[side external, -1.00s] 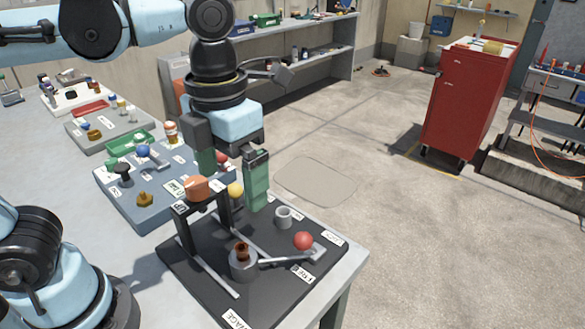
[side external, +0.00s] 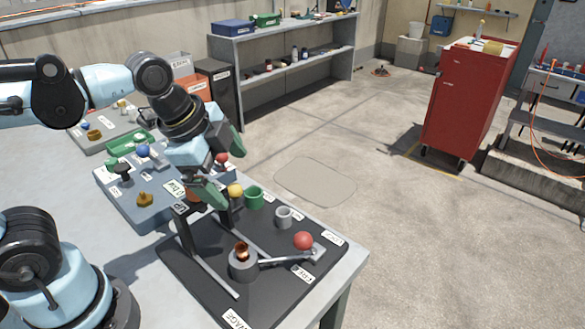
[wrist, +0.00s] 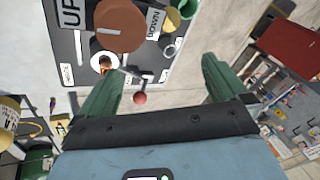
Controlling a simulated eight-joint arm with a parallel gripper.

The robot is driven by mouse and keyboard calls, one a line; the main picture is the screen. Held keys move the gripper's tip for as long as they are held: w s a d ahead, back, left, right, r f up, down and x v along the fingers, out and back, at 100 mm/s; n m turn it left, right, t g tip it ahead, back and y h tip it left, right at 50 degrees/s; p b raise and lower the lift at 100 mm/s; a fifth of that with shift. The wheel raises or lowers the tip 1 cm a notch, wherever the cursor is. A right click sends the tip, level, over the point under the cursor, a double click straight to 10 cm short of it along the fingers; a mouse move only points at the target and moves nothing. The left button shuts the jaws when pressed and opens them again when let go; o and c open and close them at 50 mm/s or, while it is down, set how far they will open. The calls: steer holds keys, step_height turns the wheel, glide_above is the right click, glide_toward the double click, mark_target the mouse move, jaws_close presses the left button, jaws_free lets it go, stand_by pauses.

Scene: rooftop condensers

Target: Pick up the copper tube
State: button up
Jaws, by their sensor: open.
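The copper tube (side external: 242,250) stands upright in a grey round socket (side external: 243,266) on the black board; only its upper part shows. In the wrist view the copper tube (wrist: 104,66) shows inside the light ring of the socket, left of centre. My gripper (side external: 221,166) is open and empty, tilted with its green fingers apart, above and behind the socket, near the top of the black stand. In the wrist view my gripper (wrist: 163,66) has nothing between its fingers, and the copper tube lies outside them, past the left finger's tip.
A lever with a red ball (side external: 303,240) reaches right from the socket. The black stand (side external: 187,232) with an orange-brown knob (wrist: 119,25) rises left of it. A green cup (side external: 254,197) and a grey cup (side external: 284,217) stand behind.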

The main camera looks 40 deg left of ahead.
mark_target(218, 183)
steer(key=a+n, duration=0.1)
steer(key=n, duration=0.1)
steer(key=f+n+t, duration=0.1)
steer(key=n, duration=0.2)
steer(key=a+n, duration=0.1)
steer(key=n, duration=0.2)
steer(key=shift+w+a+f+t, duration=0.25)
steer(key=shift+a+f+t, duration=0.05)
steer(key=shift+a, duration=0.05)
steer(key=n, duration=0.2)
steer(key=a+n, duration=0.1)
steer(key=shift+w+f+t, duration=0.1)
steer(key=shift+f+t, duration=0.15)
steer(key=shift+t, duration=0.05)
steer(key=shift+a+n+y, duration=0.15)
steer(key=shift+n+y, duration=0.15)
steer(key=shift+n, duration=0.2)
steer(key=shift+c, duration=0.6)
steer(key=shift+f, duration=0.1)
steer(key=shift+c, duration=1.1)
steer(key=c, duration=0.7)
